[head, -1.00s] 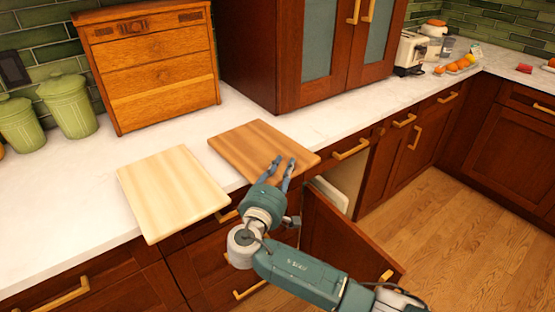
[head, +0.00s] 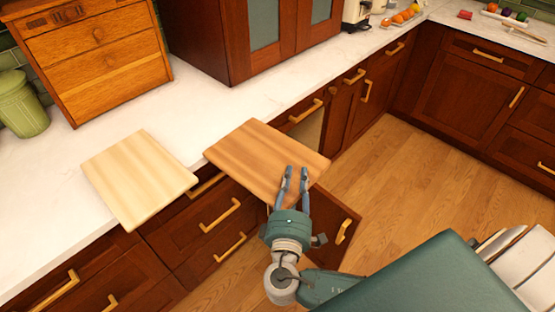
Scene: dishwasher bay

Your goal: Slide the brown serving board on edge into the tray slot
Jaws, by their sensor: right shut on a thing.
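The brown serving board (head: 255,155) is flat or nearly flat at the counter's front edge. Its left part is over the counter and its right part juts out past the edge, above the open cabinet door. My right gripper (head: 296,173) is shut on the board's near right side. I cannot tell whether the board still touches the counter. The tray slot is not clearly visible; the board and the door hide much of the low cabinet opening (head: 309,132). My left gripper is not in view.
A pale cutting board (head: 139,176) lies on the white counter (head: 185,128), left of the brown one. The open cabinet door (head: 335,222) stands out below the brown board. A wooden drawer box (head: 95,62) and green canister (head: 20,108) stand behind. The floor at right is clear.

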